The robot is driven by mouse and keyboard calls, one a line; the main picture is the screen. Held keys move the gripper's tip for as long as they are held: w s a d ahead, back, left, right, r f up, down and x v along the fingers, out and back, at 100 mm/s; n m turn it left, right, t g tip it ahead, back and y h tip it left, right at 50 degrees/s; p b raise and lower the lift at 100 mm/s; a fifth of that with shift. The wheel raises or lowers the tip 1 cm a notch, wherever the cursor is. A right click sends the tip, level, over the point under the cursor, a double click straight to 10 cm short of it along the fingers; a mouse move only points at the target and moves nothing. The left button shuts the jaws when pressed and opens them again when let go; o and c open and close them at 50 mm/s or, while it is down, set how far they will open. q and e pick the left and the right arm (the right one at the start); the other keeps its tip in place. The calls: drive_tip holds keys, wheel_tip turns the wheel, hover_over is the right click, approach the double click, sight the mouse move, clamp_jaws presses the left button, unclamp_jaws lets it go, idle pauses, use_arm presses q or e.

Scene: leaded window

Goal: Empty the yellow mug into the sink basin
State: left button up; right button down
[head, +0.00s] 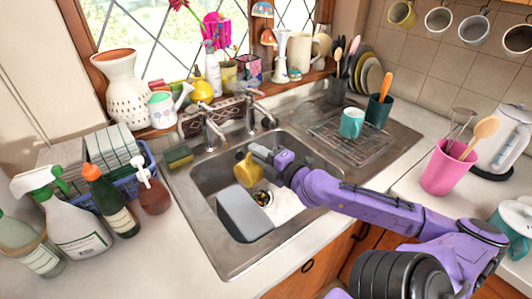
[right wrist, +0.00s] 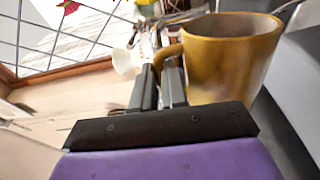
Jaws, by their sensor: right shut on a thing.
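The yellow mug (head: 249,171) is over the sink basin (head: 208,180), toward its back, in the head view. My right gripper (head: 262,153) reaches in from the right and is shut on the mug's handle. In the right wrist view the mug (right wrist: 225,60) stands to the right of the closed fingers (right wrist: 171,82), with its handle between them. Its rim is at the top of that picture; its contents are not visible. I cannot tell the gap between mug and basin floor. My left gripper is not in view.
A grey box-shaped thing (head: 243,214) is in the basin, beside the drain (head: 262,197). Taps (head: 213,130) stand behind the basin. A teal mug (head: 352,122) is on the drying rack at right. Spray bottles (head: 70,222) crowd the left counter.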

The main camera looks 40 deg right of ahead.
drive_tip(key=shift+d+r+m, duration=0.15)
drive_tip(key=shift+d+m, duration=0.15)
drive_tip(key=shift+d, duration=0.05)
